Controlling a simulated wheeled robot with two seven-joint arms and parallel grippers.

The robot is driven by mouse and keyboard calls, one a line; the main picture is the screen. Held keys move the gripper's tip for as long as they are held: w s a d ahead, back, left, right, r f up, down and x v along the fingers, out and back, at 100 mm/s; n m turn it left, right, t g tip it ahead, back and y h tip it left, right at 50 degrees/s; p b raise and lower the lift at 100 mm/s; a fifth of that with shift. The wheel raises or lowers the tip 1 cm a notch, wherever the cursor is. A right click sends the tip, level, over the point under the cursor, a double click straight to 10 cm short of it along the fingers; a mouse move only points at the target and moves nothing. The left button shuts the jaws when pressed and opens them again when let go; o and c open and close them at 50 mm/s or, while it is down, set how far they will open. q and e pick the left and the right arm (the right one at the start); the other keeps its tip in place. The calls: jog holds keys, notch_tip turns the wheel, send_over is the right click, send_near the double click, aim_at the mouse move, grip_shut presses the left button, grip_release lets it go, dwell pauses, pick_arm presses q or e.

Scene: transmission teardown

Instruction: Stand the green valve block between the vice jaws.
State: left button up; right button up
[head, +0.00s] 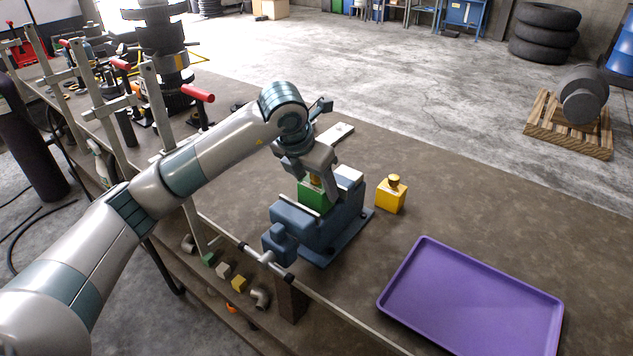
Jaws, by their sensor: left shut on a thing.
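The green valve block (312,196) is at the blue-grey vice (318,229), in the gap between its jaws as far as I can see. Its top carries a small brass-coloured part (315,180). My left gripper (315,178) reaches down from above and is shut on the block. The gripper hides much of the block's top, and the vice hides its lower side, so I cannot tell whether it rests on the vice bed. My right gripper does not show.
A yellow block (390,196) with a knob on top stands right of the vice. A purple tray (470,305) lies empty at the front right. Clamps and a dark gear stack (165,50) stand at the back left. The bench right of the yellow block is clear.

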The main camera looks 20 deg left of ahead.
pick_arm(q)
jog(key=shift+f, duration=0.3)
jog(key=shift+f, duration=0.15)
jog(key=o, duration=1.7)
jog(key=shift+r, duration=0.2)
